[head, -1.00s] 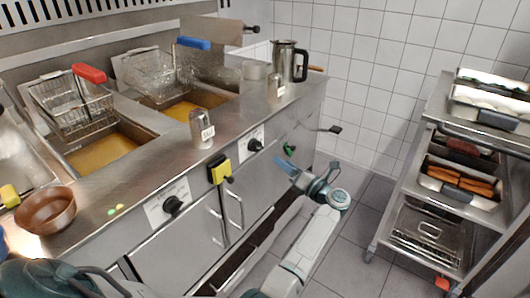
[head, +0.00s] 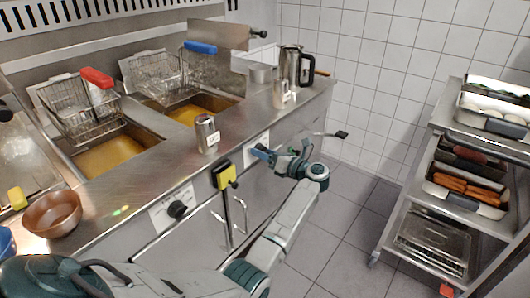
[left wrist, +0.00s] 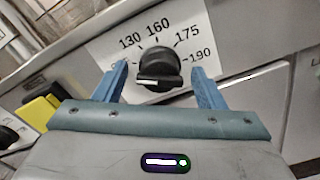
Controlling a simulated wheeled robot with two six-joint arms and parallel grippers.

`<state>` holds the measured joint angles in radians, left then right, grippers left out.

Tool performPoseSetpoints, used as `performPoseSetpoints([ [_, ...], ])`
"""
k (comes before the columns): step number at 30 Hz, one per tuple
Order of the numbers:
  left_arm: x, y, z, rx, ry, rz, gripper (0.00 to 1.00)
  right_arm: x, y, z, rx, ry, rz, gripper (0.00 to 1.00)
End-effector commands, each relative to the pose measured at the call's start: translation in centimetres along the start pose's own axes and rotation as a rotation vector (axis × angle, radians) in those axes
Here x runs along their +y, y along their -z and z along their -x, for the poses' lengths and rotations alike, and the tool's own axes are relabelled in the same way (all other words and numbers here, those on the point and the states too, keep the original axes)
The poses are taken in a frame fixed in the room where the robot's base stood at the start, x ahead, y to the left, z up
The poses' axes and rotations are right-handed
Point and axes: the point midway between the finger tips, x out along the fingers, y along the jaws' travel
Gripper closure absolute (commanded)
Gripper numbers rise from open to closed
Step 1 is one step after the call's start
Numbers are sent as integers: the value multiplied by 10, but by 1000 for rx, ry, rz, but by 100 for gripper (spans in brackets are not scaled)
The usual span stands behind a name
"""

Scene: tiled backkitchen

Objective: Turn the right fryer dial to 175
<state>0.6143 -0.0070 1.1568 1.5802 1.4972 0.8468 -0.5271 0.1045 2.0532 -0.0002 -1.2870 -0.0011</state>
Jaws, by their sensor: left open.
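The right fryer dial (left wrist: 158,70) is a black knob on a white scale plate (left wrist: 105,48) marked 130, 160, 175 and 190. A white mark on its bar points left, away from the 175. In the head view my gripper largely covers this dial, and part of its white plate (head: 262,139) shows. My left gripper (left wrist: 160,76) is open, with one blue finger to each side of the knob. The fingers look apart from it; I cannot tell how deep they reach. It also shows at the fryer front in the head view (head: 262,153). My right gripper is not in view.
The left fryer dial (head: 177,209) and a yellow-and-black item (head: 225,175) are on the same front. A black-tipped lever (head: 340,134) sticks out to the right. A shaker (head: 207,134) and a steel jug (head: 291,66) stand on the counter. A rack trolley (head: 440,130) stands right, beyond free floor.

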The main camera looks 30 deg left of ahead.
Motion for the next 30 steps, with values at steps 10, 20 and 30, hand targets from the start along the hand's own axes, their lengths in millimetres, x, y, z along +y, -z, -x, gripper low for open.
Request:
performPoseSetpoints([
  [10,0,0,-3,0,0,0,44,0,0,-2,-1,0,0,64],
  [20,0,0,-2,0,0,-3,80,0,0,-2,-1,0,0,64],
  [30,0,-1,-2,-1,1,-113,80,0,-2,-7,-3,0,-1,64],
])
